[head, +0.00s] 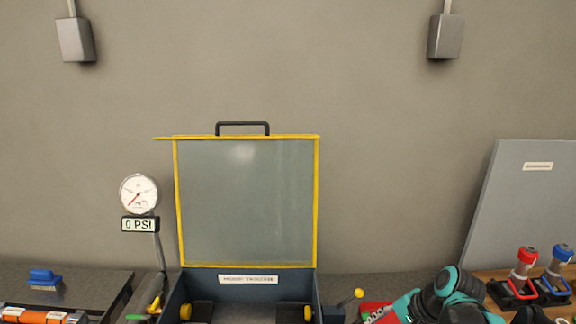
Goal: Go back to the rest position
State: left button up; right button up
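My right arm, teal and black, comes in at the bottom right edge, in front of the bench. I cannot make out the fingers of my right gripper. No part of my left arm or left gripper shows. A dark blue box (172,299) stands at the bottom middle with its yellow-framed clear lid (245,200) raised upright. Black parts with yellow round ends (186,312) lie inside the box. A lever with a yellow knob (358,293) stands at the box's right side.
A round gauge (138,194) stands left of the box above a display (140,224) reading 0 PSI. A blue brush (44,279) and an orange cylinder (30,316) lie at left. Red (525,262) and blue-topped (560,260) fittings stand at right, before a grey panel (520,205).

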jog(key=s+a+f+n+t+h, duration=0.1)
jog(key=s+a+n+h, duration=0.1)
jog(key=s+n, duration=0.4)
jog(key=s+a+f+n+t+h, duration=0.1)
jog(key=s+a+f+n+t, duration=0.1)
jog(key=s+n, duration=0.3)
jog(key=shift+s+a+f+n+h, duration=0.15)
jog(key=shift+s+f+n+h, duration=0.1)
jog(key=shift+s+n+h, duration=0.15)
